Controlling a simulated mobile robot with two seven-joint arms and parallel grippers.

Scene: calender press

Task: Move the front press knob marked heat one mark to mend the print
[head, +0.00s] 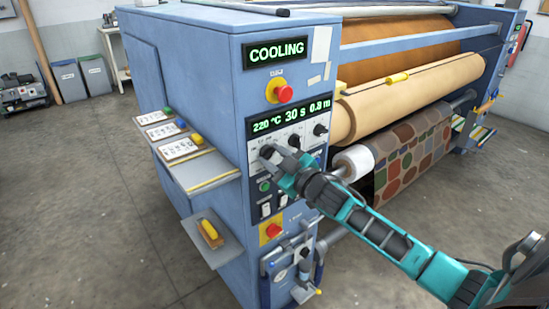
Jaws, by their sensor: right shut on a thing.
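The blue press front panel carries a row of knobs under a green display (290,112) reading 220 °C, 30 s and 0.8 m. My right gripper (270,154) is shut on the leftmost knob (265,150), below the 220 °C reading. That knob is mostly covered by the fingers, and its pointer and marks cannot be read. A middle knob (294,141) and a right knob (320,130) are free. An upper display (277,53) reads COOLING. The print (412,155), with coloured rounded shapes on brown, hangs from the rollers. My left gripper is not in view.
A red stop button (284,94) sits above the knobs, and another (272,230) sits below. Side shelves (205,175) hold cards and coloured blocks. A lower shelf (213,247) holds a yellow-handled tool. A white roll (354,163) lies close beside my right wrist.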

